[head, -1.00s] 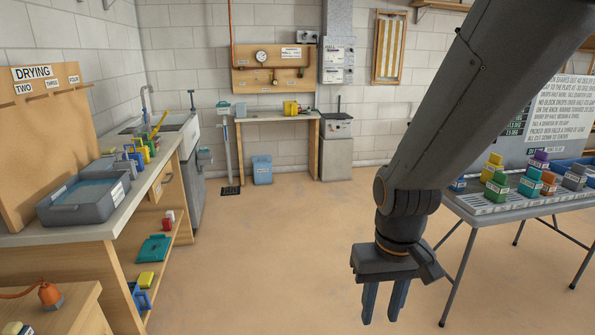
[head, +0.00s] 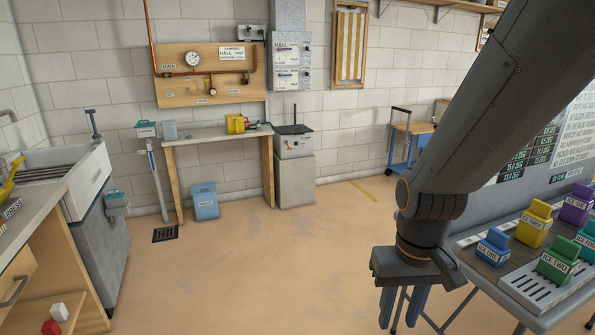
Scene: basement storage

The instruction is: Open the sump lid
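A small dark slatted cover (head: 165,234), which may be the sump lid, lies flat on the floor at the back left, at the foot of a pale upright post (head: 158,187). It looks closed, but it is too small to tell for sure. My gripper (head: 402,312) hangs at the lower right with its two blue fingers apart and nothing seen between them. It is above the floor, far in front of the cover and to its right.
A sink unit (head: 85,185) stands at the left. A workbench (head: 215,134) and a blue bin (head: 205,200) are at the back wall. A grey table (head: 560,305) with several labelled blocks is close on the right. The middle floor (head: 270,270) is clear.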

